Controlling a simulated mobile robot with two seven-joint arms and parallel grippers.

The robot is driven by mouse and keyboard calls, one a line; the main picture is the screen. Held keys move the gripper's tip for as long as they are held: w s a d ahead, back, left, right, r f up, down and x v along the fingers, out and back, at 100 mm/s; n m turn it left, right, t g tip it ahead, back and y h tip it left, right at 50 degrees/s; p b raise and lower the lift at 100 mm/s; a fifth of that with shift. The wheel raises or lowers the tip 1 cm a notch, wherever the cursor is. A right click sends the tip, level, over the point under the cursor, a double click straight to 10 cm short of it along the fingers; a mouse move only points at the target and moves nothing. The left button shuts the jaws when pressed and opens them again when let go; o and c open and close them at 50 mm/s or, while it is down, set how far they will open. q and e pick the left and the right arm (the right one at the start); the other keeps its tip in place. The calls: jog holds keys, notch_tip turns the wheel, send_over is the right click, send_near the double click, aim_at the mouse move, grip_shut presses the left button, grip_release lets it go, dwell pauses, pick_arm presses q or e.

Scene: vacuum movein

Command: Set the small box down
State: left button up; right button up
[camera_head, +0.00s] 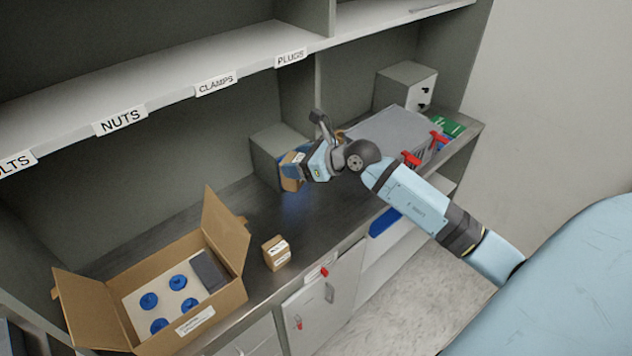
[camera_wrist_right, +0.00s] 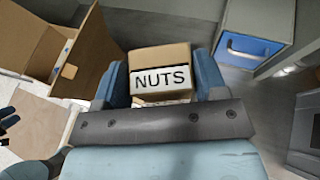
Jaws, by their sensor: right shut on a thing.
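My right gripper (camera_head: 299,170) is shut on a small brown cardboard box (camera_head: 290,184), over the back part of the dark counter (camera_head: 235,215). In the right wrist view the small box (camera_wrist_right: 160,58) sits between the two blue fingers (camera_wrist_right: 162,85), with a white NUTS label facing the camera. The gripper hides part of it in the head view, and I cannot tell whether it touches the counter. A second small cardboard box (camera_head: 276,253) with a white label stands on the counter nearer the front edge.
An open cardboard box (camera_head: 215,311) with blue knobbed parts stands at the left. A grey cabinet (camera_head: 272,150) and grey case (camera_head: 398,135) with red latches stand at the back and right. The labelled shelf (camera_head: 180,78) overhangs the counter. Bare counter lies between the boxes.

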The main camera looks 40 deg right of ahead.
jog(key=shift+s+d+f, duration=0.15)
jog(key=shift+d+f, duration=0.2)
jog(key=shift+f, duration=0.1)
jog(key=shift+f+b, duration=0.8)
jog(key=shift+f, duration=9.2)
jog(key=shift+f, duration=0.15)
jog(key=o, duration=1)
jog(key=shift+s, duration=0.1)
jog(key=shift+o, duration=0.2)
